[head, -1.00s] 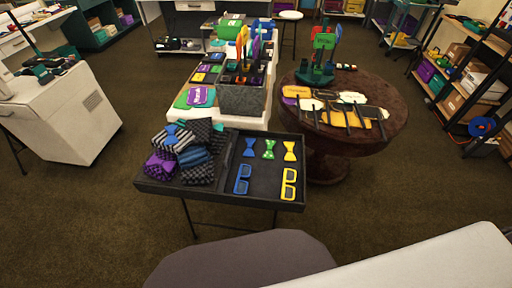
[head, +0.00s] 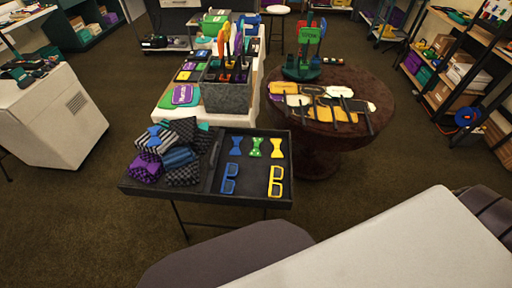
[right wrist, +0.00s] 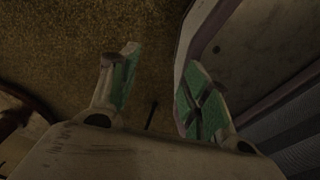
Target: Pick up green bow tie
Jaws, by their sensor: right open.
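The green bow tie (head: 256,147) lies upright in a dark tray (head: 207,195), between a blue bow tie (head: 236,146) and a yellow bow tie (head: 276,147). The tray stands on thin legs in front of me in the head view. My right gripper (right wrist: 158,95) shows in the right wrist view, with its two green-padded fingers apart and nothing between them. Behind the fingers is brown carpet, so it is away from the tray. My left gripper is in neither view.
Blue glasses (head: 229,178) and yellow glasses (head: 275,181) lie below the bow ties. A round brown table (head: 372,92) with masks stands behind right. Carpet (head: 90,215) is free at left.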

